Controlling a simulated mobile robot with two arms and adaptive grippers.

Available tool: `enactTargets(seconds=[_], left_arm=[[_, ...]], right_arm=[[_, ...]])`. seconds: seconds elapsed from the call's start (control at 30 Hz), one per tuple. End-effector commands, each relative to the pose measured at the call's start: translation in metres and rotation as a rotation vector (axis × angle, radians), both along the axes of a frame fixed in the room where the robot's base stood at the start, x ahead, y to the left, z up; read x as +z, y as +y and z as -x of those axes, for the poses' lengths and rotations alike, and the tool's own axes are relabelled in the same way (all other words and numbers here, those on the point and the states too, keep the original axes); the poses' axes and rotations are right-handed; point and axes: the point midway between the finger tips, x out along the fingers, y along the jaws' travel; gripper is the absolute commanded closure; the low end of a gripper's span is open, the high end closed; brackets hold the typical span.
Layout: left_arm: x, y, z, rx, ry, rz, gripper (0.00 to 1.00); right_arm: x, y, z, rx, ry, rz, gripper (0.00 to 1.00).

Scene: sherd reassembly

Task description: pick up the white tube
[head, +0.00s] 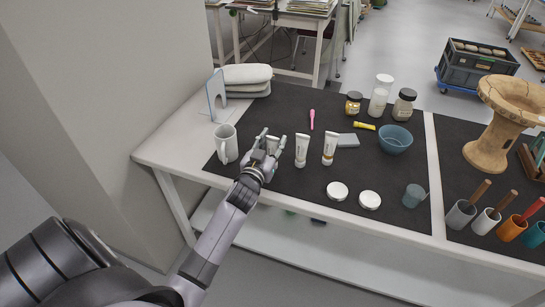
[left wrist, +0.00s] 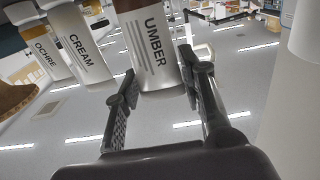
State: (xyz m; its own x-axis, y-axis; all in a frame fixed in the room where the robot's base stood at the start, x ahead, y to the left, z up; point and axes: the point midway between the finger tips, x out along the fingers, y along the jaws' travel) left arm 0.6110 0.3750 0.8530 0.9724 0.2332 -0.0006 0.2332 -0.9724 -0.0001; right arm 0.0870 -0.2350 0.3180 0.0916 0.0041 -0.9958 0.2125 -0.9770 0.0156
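Three white tubes with dark lettering stand on the dark mat. The UMBER tube (left wrist: 158,50), with a brown band, is between the spread fingers of my left gripper (left wrist: 163,85). The CREAM tube (left wrist: 80,40) and the OCHRE tube (left wrist: 40,48) stand beside it in the left wrist view. In the head view my left gripper (head: 267,142) is at the leftmost tube and partly hides it. The middle tube (head: 302,150) and the right tube (head: 330,148) stand clear of it. The left fingers look open; firm contact with the tube cannot be made out. My right gripper is out of view.
A white mug (head: 226,144) stands close left of the gripper. A grey block (head: 348,140), a pink tool (head: 312,119), a blue bowl (head: 395,138) and two white lids (head: 337,191) lie to the right. Jars (head: 379,96) stand behind.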

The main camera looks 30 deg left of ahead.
Motion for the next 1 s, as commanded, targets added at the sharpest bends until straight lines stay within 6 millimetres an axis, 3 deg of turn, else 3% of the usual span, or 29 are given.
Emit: enactTargets(seconds=[0.4,0.77,1.0], left_arm=[[0.000,0.000,0.000,0.000,0.000,0.000,0.93],[0.007,0.000,0.000,0.000,-0.003,-0.001,0.93],[0.044,0.000,0.000,-0.001,-0.007,-0.003,0.93]], right_arm=[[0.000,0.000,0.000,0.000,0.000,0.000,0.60],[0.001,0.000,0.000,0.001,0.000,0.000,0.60],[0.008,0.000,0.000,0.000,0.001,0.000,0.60]])
